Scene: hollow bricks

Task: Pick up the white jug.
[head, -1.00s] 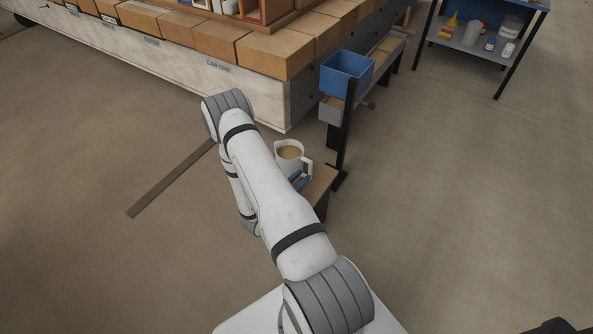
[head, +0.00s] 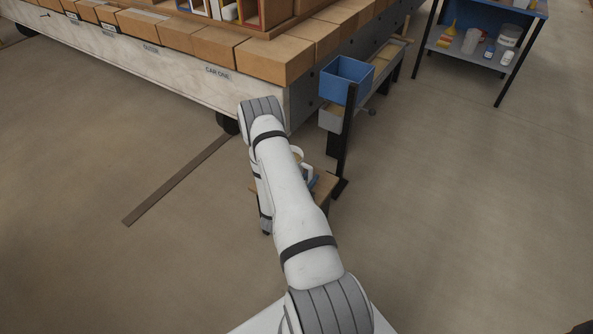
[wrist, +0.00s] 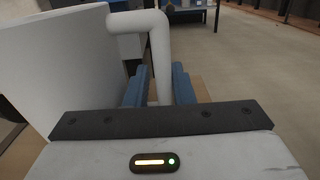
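The white jug (head: 297,152) stands upright on a small wooden stool (head: 326,184) in the head view. My arm hides most of the jug there. In the wrist view the white jug (wrist: 50,70) fills the left side, with its handle reaching right and then down. My gripper (wrist: 161,82) has its blue finger pads on both sides of the handle's upright part.
A blue bin (head: 345,80) on a dark post stands just behind the stool. A long pale cart (head: 150,62) loaded with brown bricks (head: 205,42) is at the back left. A blue shelf table (head: 470,52) with bottles stands at the back right. Open floor lies right and left.

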